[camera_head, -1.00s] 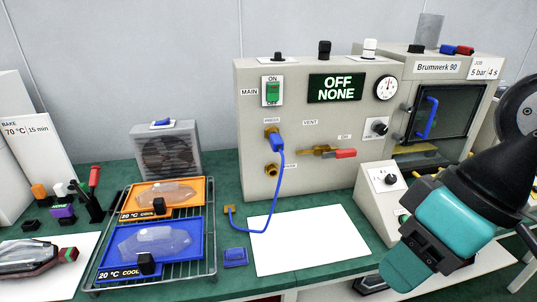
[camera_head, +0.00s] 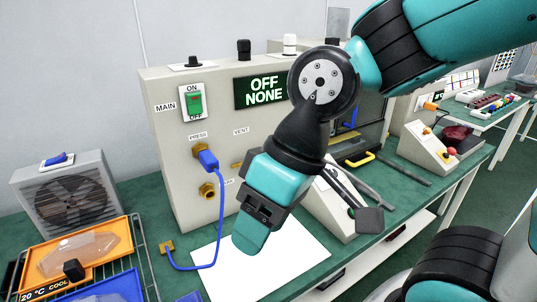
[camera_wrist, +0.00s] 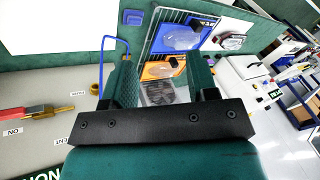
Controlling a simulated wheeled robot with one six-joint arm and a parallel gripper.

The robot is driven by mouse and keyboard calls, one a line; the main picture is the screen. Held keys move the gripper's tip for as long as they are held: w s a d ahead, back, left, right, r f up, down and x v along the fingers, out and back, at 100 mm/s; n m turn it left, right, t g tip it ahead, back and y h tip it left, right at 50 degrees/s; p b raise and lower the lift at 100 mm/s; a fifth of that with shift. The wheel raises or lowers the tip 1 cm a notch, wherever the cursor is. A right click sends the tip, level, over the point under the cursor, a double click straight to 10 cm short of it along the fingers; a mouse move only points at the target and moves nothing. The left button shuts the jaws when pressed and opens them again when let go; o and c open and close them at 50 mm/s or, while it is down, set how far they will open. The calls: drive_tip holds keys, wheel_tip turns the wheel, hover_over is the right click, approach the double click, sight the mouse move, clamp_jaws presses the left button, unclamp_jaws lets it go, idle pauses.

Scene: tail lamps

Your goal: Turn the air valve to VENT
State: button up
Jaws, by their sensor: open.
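The air valve is a brass fitting with a red lever handle. In the wrist view, the red handle (camera_wrist: 28,112) and brass body (camera_wrist: 62,108) are at the left edge, the handle lying on the ON side, away from the VENT label. In the head view only a bit of brass (camera_head: 237,165) shows below the VENT label (camera_head: 241,132); my arm hides the rest. My gripper (camera_head: 250,240) is in front of the grey machine panel, pointing down and left over the white sheet. In the wrist view its fingers (camera_wrist: 162,75) are apart with nothing between them.
A blue hose (camera_head: 221,215) hangs from the PRESS port (camera_head: 202,152). The display (camera_head: 262,91) reads OFF NONE. The rack with orange (camera_head: 45,262) and blue (camera_head: 105,290) trays and a fan box (camera_head: 65,195) stand left. The white sheet (camera_head: 300,262) is flat on the bench.

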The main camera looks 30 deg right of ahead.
drive_tip(key=w+d+f+m+t+y+b, duration=0.1)
drive_tip(key=w+d+f+m+t+b, duration=0.5)
drive_tip(key=w+b, duration=0.25)
drive_tip(key=w+d+f+m+t+y+b, duration=0.1)
drive_tip(key=w+d+f+m+t+b, duration=0.2)
drive_tip(key=w+f+m+b, duration=0.45)
drive_tip(key=w+d+f+m+t+h+b, duration=0.2)
drive_tip(key=d+m+t+h+b, duration=0.25)
drive_tip(key=d, duration=0.45)
drive_tip(key=w+d+f+m+t+h+b, duration=0.15)
drive_tip(key=d+m+t+b, duration=0.25)
drive_tip(key=d+m+b, duration=0.45)
drive_tip(key=w+n+p, duration=0.1)
drive_tip(key=w+p, duration=0.9)
drive_tip(key=w+n+p, duration=0.1)
drive_tip(key=w+p, duration=0.4)
drive_tip(key=p, duration=0.1)
drive_tip(key=shift+w+d+n+h, duration=0.3)
drive_tip(key=shift+w+d+n, duration=0.05)
drive_tip(key=shift+d, duration=0.05)
drive_tip(key=shift+w+f, duration=0.25)
drive_tip(key=shift+w, duration=0.55)
drive_tip(key=shift+c, duration=0.4)
clamp_jaws()
